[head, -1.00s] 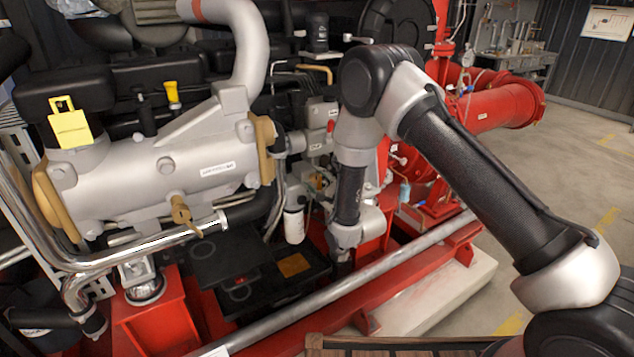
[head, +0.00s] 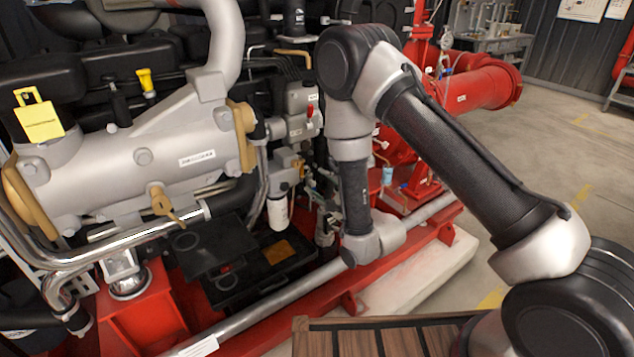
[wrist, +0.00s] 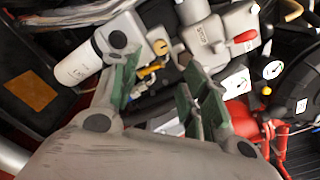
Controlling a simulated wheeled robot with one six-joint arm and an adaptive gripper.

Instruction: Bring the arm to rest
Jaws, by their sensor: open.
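My gripper (wrist: 160,90) shows in the wrist view with its green-padded fingers spread apart and nothing between them. Behind the fingers are a white cylindrical filter (wrist: 78,62), grey valve bodies and a red lever (wrist: 245,36). In the head view my arm reaches from the lower right up to a bent elbow, then down to the wrist in front of the pump engine. The wrist is above the silver rail (head: 270,303).
The large grey engine cylinder (head: 140,165) with a yellow tag (head: 40,118) fills the left. The red base frame (head: 145,320) runs below. Red pipes (head: 475,85) stand behind my arm. A slatted wooden surface (head: 385,340) is at the bottom. Open floor (head: 545,160) lies right.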

